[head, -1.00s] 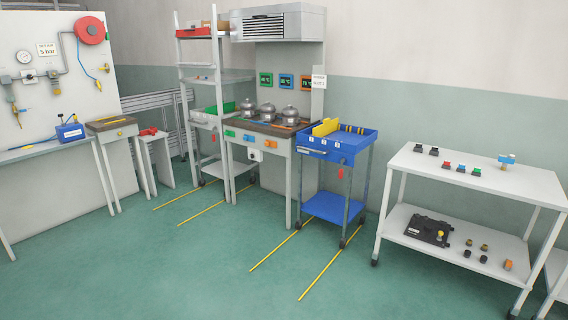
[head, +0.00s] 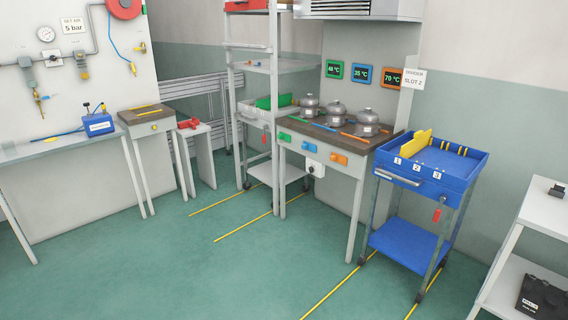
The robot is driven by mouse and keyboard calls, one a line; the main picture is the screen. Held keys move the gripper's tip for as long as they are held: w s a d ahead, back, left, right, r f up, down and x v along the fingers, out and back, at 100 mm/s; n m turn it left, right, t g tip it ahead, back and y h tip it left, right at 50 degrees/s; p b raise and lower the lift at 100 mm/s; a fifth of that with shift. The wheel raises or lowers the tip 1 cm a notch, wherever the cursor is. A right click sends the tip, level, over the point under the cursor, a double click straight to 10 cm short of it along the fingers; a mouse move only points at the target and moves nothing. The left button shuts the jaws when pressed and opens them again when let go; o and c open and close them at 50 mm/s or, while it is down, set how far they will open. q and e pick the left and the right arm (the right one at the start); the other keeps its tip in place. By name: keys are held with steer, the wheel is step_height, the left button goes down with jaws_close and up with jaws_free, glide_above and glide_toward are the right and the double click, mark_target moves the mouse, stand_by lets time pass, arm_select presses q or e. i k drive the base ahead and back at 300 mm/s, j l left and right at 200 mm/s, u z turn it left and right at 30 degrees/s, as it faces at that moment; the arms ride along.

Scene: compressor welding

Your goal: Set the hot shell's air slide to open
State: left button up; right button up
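Three silver domed shells stand in a row on the bench top (head: 395,140): a left shell (head: 309,106), a middle shell (head: 334,114) and a right shell (head: 368,123). Above them are three displays: a green-framed one reading about 40 °C (head: 334,69), a blue one reading 35 °C (head: 361,73) and an orange one reading 70 °C (head: 393,77). The bench front carries a green block (head: 285,136), a blue block (head: 309,147) and an orange block (head: 339,159). Their slide positions are too small to tell. Neither gripper is in view.
A shelf rack (head: 237,110) stands left. A white table (head: 545,210) is at the right edge. The green floor in front is clear.

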mark_target(342, 159)
steer(key=i+j+z, duration=0.3)
steer(key=i, duration=0.25)
steer(key=i+j+z, duration=0.35)
steer(key=i, duration=0.15)
